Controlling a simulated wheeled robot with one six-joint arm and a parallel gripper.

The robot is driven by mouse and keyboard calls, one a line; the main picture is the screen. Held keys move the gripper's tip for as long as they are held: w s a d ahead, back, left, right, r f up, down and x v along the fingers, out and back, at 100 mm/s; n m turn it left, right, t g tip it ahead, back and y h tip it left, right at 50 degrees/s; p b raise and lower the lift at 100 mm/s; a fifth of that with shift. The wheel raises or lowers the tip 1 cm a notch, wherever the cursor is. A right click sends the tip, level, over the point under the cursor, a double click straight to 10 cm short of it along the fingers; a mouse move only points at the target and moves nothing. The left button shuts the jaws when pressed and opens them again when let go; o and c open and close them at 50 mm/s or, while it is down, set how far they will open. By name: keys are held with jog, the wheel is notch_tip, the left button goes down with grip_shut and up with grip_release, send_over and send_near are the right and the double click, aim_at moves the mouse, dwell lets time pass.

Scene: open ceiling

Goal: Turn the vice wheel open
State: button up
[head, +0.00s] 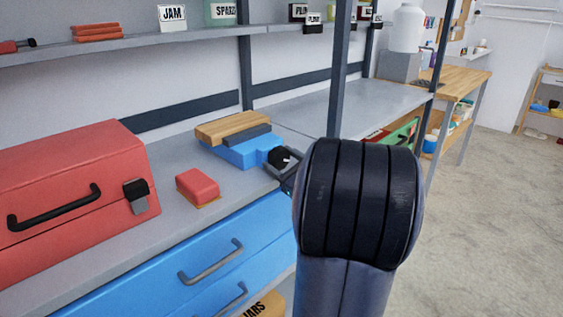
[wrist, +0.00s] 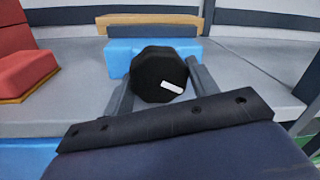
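The vice is a blue block with a grey jaw and a wood piece on top (head: 240,146), on the grey workbench; its blue body (wrist: 120,58) also shows in the wrist view. Its wheel (wrist: 158,72) is a black octagonal knob with a white mark, tilted slightly. The wheel shows only partly in the head view (head: 278,157). My gripper (wrist: 160,80) has one finger on each side of the wheel, close to its rim. The fingers are apart; whether they touch the rim is hard to see. My arm hides most of the gripper in the head view.
A red block (head: 198,187) lies in front of the vice, left of my gripper. A red toolbox (head: 75,180) stands further left. Blue drawers (head: 195,262) are below the bench edge. A dark shelf post (head: 338,70) rises behind my arm.

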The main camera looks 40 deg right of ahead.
jog(key=o, duration=0.4)
jog(key=shift+c, duration=0.2)
jog(key=shift+s, duration=0.15)
jog(key=s+p, duration=0.1)
jog(key=s, duration=0.9)
jog(key=shift+s+f, duration=0.3)
jog(key=shift+a, duration=0.1)
